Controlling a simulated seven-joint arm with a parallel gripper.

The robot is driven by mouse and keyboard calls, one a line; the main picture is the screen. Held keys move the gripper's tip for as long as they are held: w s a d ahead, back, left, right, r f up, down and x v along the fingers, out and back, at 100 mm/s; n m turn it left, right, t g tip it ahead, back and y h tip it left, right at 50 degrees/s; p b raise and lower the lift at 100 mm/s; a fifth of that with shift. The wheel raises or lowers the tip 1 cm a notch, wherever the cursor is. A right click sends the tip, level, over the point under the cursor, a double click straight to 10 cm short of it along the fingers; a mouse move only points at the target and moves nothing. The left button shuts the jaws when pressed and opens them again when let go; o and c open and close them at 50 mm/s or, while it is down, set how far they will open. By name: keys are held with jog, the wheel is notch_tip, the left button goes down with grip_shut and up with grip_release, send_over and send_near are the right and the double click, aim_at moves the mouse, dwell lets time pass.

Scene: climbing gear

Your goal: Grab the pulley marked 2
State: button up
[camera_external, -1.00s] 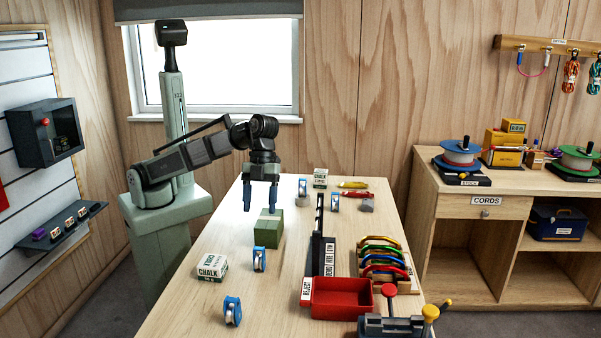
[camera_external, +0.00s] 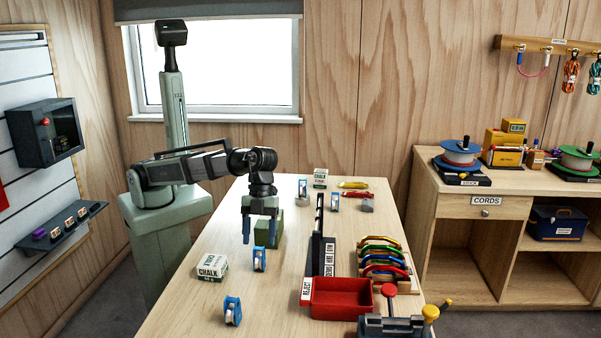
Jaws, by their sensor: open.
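One pulley (camera_external: 259,259) is just below and in front of my gripper, another pulley (camera_external: 232,311) is near the table's front left, and two more, a pulley (camera_external: 302,188) and a pulley (camera_external: 335,201), are toward the back. Their numbers are too small to read, so I cannot tell which is marked 2. My gripper (camera_external: 259,240) is open, fingers pointing down, in front of the green block (camera_external: 275,226), with nothing seen between the fingers.
A chalk box (camera_external: 211,267) stands left of the nearer pulleys. A dark upright divider (camera_external: 318,242), a red reject tray (camera_external: 341,298) and a rack of coloured carabiners (camera_external: 384,262) stand to the right. The table's front left is mostly clear.

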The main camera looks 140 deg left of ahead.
aim_at(259, 253)
jog(key=shift+x, duration=2.55)
jog(key=shift+w, duration=0.15)
jog(key=shift+r, duration=0.1)
jog(key=c, duration=1.1)
